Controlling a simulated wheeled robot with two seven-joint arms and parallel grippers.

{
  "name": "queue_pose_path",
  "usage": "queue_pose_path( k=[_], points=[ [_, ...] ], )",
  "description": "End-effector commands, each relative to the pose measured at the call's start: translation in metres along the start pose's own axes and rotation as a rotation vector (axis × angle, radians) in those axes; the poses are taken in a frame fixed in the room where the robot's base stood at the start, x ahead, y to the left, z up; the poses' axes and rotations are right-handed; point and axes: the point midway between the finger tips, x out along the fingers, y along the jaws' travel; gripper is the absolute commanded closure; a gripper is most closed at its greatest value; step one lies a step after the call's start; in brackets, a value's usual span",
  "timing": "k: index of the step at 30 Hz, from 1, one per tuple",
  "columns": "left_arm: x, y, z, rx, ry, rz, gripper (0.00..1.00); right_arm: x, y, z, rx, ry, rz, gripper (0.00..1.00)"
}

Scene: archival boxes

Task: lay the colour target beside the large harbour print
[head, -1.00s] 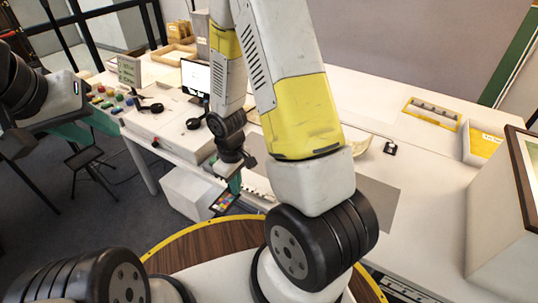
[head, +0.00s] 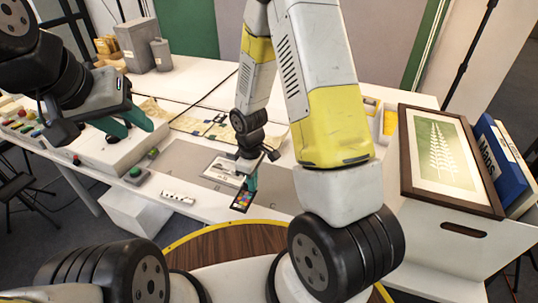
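The colour target (head: 242,201), a small dark card with bright patches, hangs tilted at the table's front edge. My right gripper (head: 250,184) is shut on its upper end. A pale sheet with a printed panel (head: 222,168) lies on the grey mat (head: 275,185), just left of and behind that gripper. I cannot tell whether it is the large harbour print; its picture is too small and partly hidden by my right arm. My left gripper (head: 124,123), with teal fingers apart, is open and empty above the left part of the table.
A black-and-white scale bar (head: 178,198) lies near the front edge. A green button box (head: 136,172) stands left of it. Yellowish sheets (head: 205,124) lie farther back. A framed fern picture (head: 440,155) and a blue Maps box (head: 500,165) stand at right.

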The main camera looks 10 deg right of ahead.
Motion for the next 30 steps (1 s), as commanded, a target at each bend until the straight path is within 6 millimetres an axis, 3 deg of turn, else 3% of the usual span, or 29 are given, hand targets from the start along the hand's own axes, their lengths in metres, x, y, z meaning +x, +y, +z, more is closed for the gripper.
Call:
queue_pose_path(
  k=[9,15,21,30],
  points=[
    [0.0,0.0,0.0,0.0,0.0,0.0,0.64,0.009,0.088,0.004,0.008,0.001,0.001,1.0],
    [0.0,0.0,0.0,0.0,0.0,0.0,0.64,0.012,0.128,0.004,0.006,0.0,0.001,1.0],
    [0.0,0.0,0.0,0.0,0.0,0.0,0.64,0.016,0.138,0.005,0.002,-0.001,-0.001,1.0],
    [0.0,0.0,0.0,0.0,0.0,0.0,0.64,0.049,0.138,0.004,0.003,-0.001,-0.001,1.0]
  ],
)
